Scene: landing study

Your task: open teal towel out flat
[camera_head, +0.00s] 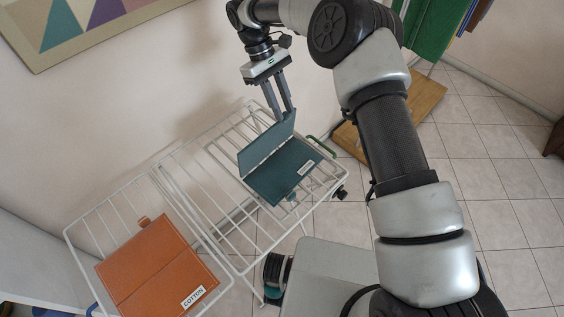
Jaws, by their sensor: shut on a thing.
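The teal towel (285,176) lies on the right part of a white wire drying rack, with a white label on its lower half. One flap of it (266,143) stands raised at a steep angle along the fold, on the side towards the wall. My gripper (281,117) points down at the top edge of this raised flap and is shut on it near its right end. The fingertips partly cover the flap's edge.
The white wire rack (190,197) has bare bars between the teal towel and an orange towel (160,272) labelled COTTON on its left part. The wall stands close behind the rack. Green and blue items (436,28) hang at the top right above a wooden board (425,97).

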